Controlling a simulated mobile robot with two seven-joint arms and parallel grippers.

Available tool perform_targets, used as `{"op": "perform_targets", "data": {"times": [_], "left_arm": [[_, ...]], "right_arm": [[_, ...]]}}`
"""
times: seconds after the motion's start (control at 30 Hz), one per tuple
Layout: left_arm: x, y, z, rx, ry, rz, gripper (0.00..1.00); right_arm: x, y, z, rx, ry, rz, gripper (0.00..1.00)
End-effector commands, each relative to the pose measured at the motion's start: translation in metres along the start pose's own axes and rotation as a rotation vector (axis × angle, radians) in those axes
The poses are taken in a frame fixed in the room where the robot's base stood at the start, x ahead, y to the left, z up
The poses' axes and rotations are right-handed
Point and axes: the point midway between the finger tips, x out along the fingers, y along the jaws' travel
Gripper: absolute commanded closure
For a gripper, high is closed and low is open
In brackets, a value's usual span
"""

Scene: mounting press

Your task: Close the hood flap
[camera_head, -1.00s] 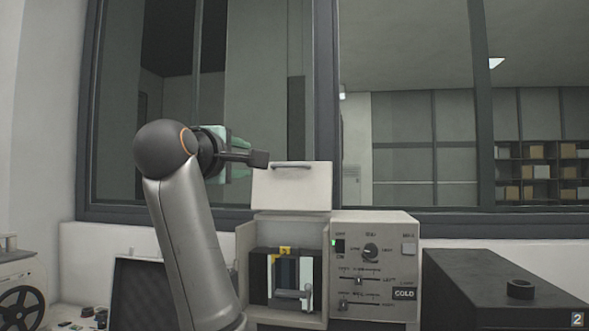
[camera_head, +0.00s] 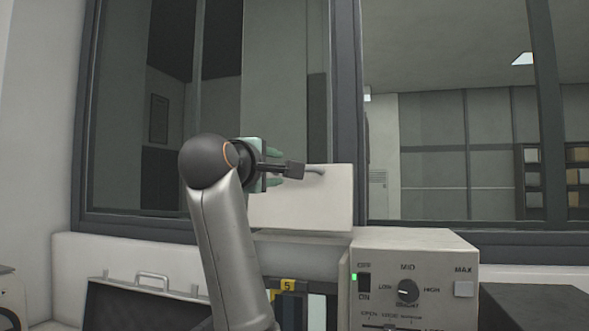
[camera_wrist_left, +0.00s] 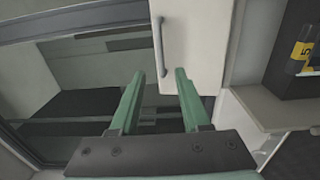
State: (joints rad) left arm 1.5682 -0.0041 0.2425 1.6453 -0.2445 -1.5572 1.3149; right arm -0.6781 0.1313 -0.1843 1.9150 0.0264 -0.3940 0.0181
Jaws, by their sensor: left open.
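The hood flap (camera_head: 325,205) is a pale panel with a dark bar handle near its top edge. It stands raised above the mounting press (camera_head: 420,260). My left gripper (camera_head: 279,168) comes in from the left, in front of the flap's left part and close to the handle. In the left wrist view the green fingers (camera_wrist_left: 160,73) are open and empty. Their tips are close to the lower end of the handle (camera_wrist_left: 159,45) on the flap (camera_wrist_left: 198,40); I cannot tell whether they touch. My arm hides part of the press chamber. My right gripper is out of view.
The press's control panel with dial and lit green lamp (camera_head: 354,277) stands right of the chamber. An open dark case (camera_head: 140,305) lies at lower left. A dark box (camera_head: 530,305) stands at lower right. A window (camera_head: 290,60) is behind.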

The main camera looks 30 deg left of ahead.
Motion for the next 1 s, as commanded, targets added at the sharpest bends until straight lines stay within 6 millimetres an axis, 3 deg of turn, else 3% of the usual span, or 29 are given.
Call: {"op": "perform_targets", "data": {"times": [0.3,0.5,0.7,1.0], "left_arm": [[0.066,0.002,0.0,0.0,0.0,-0.007,0.53],[0.097,0.002,0.0,0.0,-0.001,-0.004,0.53],[0.109,0.0,0.0,-0.001,-0.001,-0.002,0.53],[0.11,-0.001,0.0,-0.001,-0.001,-0.001,0.54]], "right_arm": [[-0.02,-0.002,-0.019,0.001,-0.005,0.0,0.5],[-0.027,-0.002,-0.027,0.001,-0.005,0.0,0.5],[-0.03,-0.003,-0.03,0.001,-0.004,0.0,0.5],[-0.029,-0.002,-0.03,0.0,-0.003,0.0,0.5]]}}
